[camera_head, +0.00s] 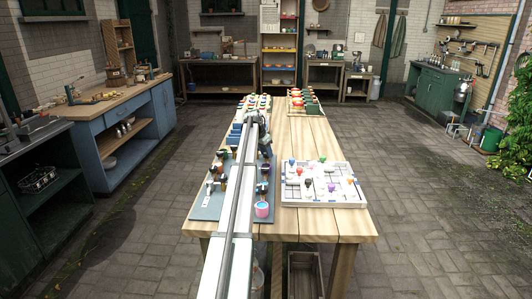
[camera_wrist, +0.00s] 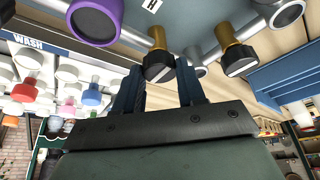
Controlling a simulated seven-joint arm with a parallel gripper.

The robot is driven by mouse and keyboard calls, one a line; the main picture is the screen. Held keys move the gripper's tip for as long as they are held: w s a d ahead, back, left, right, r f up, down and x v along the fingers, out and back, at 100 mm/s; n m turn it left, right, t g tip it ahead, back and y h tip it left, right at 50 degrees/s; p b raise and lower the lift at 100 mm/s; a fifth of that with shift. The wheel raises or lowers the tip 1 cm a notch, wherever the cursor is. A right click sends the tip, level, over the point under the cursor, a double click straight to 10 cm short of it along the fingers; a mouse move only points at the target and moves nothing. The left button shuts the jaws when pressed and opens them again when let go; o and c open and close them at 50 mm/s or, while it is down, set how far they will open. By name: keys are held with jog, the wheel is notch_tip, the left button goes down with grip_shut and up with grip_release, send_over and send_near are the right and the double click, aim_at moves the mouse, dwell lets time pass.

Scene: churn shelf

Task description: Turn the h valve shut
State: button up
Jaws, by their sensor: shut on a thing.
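In the wrist view a valve with a brass stem and a black knob (camera_wrist: 158,68) stands out from a grey panel (camera_wrist: 195,18). A white tag with the letter H (camera_wrist: 152,5) is on the panel beside this stem. My gripper (camera_wrist: 159,76) has its two blue fingers on either side of the black knob, shut on it. A pale line crosses the knob's face. A similar brass valve with a black knob (camera_wrist: 238,58) stands to the right, apart from my fingers. In the head view my arm hides the h valve.
Close around stand a purple-rimmed knob (camera_wrist: 95,18), a red knob (camera_wrist: 23,93), a blue knob (camera_wrist: 91,95) and a WASH sign (camera_wrist: 28,42). A blue block (camera_wrist: 285,80) is at right. In the head view a white tray (camera_head: 322,204) lies on the wooden table (camera_head: 340,226).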

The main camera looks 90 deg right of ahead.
dwell(0.3)
jog(key=o, duration=1)
jog(key=shift+o, duration=0.2)
jog(key=v, duration=1.3)
jog(key=shift+w+r, duration=0.25)
jog(key=shift+r, duration=0.05)
jog(key=shift+w+a, duration=0.1)
